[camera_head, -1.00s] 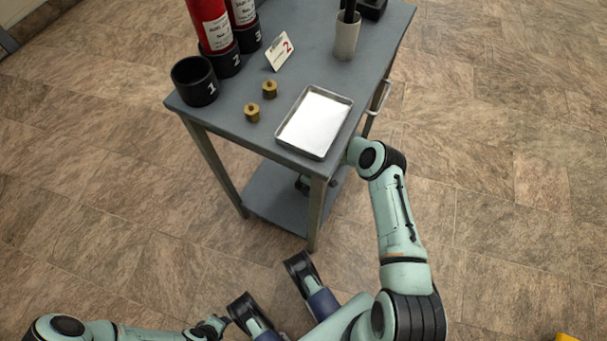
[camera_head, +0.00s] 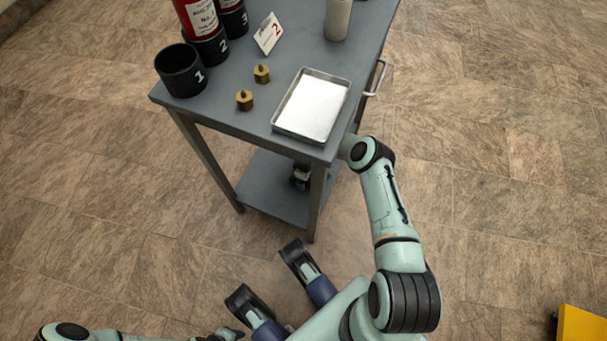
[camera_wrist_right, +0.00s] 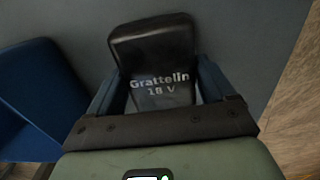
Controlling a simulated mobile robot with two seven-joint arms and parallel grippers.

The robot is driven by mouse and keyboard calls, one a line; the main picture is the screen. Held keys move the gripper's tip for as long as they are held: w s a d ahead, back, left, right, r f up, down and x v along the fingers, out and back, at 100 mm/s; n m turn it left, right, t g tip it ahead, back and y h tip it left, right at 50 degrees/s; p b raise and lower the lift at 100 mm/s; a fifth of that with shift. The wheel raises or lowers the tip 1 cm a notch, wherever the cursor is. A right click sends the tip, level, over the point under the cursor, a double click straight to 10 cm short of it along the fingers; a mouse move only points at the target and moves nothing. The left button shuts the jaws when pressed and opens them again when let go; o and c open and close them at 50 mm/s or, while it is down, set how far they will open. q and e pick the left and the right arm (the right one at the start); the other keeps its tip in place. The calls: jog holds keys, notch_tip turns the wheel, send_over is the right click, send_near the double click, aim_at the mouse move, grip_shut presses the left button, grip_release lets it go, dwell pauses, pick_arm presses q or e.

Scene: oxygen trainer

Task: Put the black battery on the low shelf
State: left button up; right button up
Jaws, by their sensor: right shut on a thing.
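The black battery, marked "Grattelin 18 V" (camera_wrist_right: 160,75), is between the fingers of my right gripper (camera_wrist_right: 160,98) in the right wrist view. The gripper is shut on it. The grey low shelf (camera_head: 268,185) is under the table top in the head view, and its grey surface fills the background in the wrist view. In the head view my right gripper (camera_head: 300,178) is over the shelf, partly hidden by the table top and a leg. Whether the battery touches the shelf cannot be told. My left gripper (camera_head: 226,334) is at the bottom edge, small and partly cut off.
The table top (camera_head: 225,112) above the shelf carries a metal tray (camera_head: 312,106), two brass fittings (camera_head: 244,99), a numbered sign (camera_head: 268,33), black holders (camera_head: 182,70) with red cylinders, and a grey cup (camera_head: 337,18). A front table leg (camera_head: 318,200) stands near my right arm.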

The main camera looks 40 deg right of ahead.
jog(key=shift+f, duration=0.55)
dwell(0.4)
jog(key=o, duration=1.3)
jog(key=shift+f, duration=0.1)
